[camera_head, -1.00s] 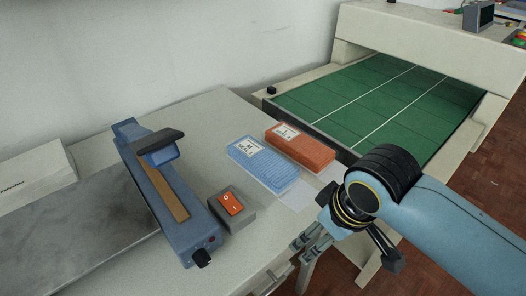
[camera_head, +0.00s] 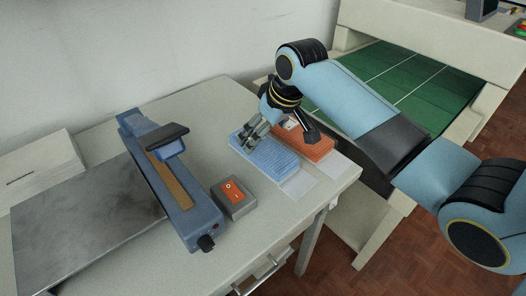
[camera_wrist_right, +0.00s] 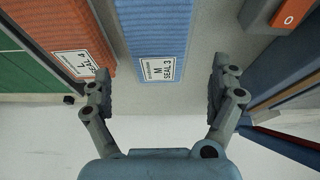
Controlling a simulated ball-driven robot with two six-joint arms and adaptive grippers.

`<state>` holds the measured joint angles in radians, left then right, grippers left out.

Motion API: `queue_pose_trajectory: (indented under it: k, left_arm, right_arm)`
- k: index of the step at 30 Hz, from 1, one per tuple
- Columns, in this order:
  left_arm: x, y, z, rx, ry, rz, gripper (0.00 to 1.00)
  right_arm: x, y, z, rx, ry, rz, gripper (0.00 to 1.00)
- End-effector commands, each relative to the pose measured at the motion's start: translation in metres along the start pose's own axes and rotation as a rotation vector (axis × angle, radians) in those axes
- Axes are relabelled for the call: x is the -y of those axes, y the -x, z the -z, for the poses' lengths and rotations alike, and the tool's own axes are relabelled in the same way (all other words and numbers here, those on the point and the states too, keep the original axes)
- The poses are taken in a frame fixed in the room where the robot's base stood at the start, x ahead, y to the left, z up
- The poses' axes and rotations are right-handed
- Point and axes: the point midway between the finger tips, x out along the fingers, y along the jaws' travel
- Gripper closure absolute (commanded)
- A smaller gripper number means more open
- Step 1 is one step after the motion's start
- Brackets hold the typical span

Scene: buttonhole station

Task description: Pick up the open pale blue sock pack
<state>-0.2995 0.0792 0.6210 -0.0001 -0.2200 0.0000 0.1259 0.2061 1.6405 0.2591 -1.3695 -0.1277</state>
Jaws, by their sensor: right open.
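The pale blue sock pack (camera_head: 268,158) lies flat on the table, with a clear flap at its near end. In the right wrist view the blue pack (camera_wrist_right: 156,30) shows a white label reading "M SEAL 3" and lies between and ahead of the fingers. My right gripper (camera_head: 252,134) is above the far, labelled end of the blue pack. It is open and empty in the wrist view (camera_wrist_right: 160,92), one finger on each side of the pack's line. The head view does not show clearly how high it is. My left gripper is not in view.
An orange pack (camera_head: 318,146) labelled "L SEAL 4" lies close beside the blue pack. A blue bar sealer (camera_head: 172,185) and a grey box with an orange switch (camera_head: 234,197) stand to the left. A green conveyor belt (camera_head: 430,88) is at the back right.

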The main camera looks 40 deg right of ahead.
Motion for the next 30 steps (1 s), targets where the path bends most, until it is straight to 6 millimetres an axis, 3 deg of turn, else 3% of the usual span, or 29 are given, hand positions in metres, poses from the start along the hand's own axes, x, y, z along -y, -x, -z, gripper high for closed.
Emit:
queue_pose_trajectory:
  k: [12,21,30]
  left_arm:
    - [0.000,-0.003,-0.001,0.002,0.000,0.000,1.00]
    - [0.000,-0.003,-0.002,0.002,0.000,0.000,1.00]
    - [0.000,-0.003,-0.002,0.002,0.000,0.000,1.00]
  right_arm:
    - [-0.003,-0.051,-0.012,0.002,0.000,0.000,0.07]
    - [-0.003,-0.057,-0.012,0.000,0.001,-0.001,0.07]
    - [-0.003,-0.056,-0.012,0.000,0.001,-0.001,0.45]
